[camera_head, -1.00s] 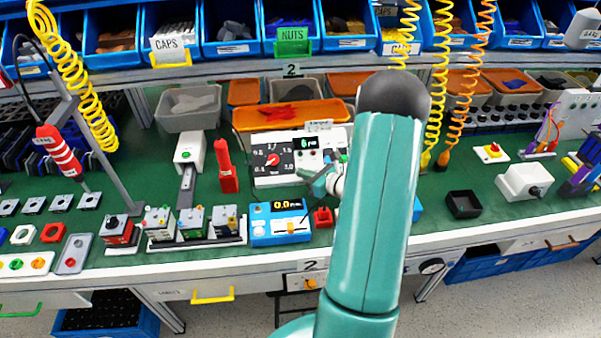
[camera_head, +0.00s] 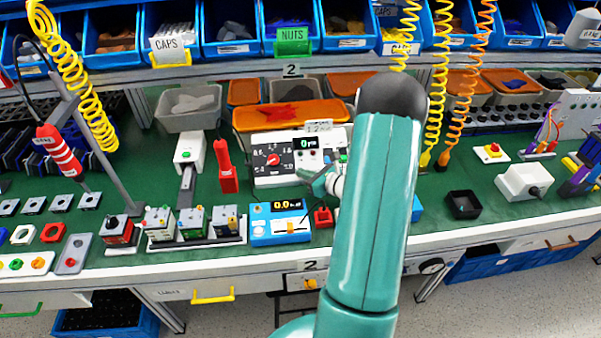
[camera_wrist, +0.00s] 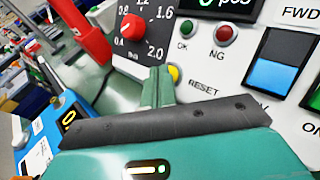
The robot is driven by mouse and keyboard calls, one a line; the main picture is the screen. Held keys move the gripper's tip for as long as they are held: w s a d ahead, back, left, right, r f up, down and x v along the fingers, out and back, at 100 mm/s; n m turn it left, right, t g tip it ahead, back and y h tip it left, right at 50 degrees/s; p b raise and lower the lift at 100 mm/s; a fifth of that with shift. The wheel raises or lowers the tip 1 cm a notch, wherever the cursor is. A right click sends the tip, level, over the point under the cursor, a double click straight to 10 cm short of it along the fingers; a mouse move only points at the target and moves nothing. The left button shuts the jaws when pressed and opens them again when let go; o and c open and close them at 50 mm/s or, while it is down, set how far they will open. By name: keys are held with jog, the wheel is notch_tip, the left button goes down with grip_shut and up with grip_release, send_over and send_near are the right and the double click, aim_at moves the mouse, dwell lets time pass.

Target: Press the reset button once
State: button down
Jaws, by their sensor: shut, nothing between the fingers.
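A white control panel (camera_head: 328,145) with a dark display (camera_head: 306,143) stands on the green bench. The display reads 0. In the wrist view, the yellow button (camera_wrist: 174,72) above the RESET label (camera_wrist: 203,88) shows just beside the tip of my gripper (camera_wrist: 159,82). The fingers hide part of the button, and I cannot tell whether they touch it. My gripper also shows in the head view (camera_head: 316,181), in front of the panel. Its teal fingers are shut and hold nothing.
A dial with a red knob (camera_wrist: 132,27) is left of the button. A green OK lamp (camera_wrist: 184,29) and a red NG lamp (camera_wrist: 223,36) are above it. A blue meter (camera_head: 281,222) and a small red block (camera_head: 323,217) stand in front of the panel.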

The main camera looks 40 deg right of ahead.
jog(key=shift+s+r, duration=0.1)
dwell(0.3)
jog(key=shift+s+a+r, duration=0.35)
jog(key=shift+s+r, duration=0.05)
jog(key=shift+r, duration=0.05)
jog(key=s+a+r, duration=0.2)
jog(key=s+r, duration=0.1)
jog(key=shift+r, duration=0.25)
dwell(0.4)
dwell(0.7)
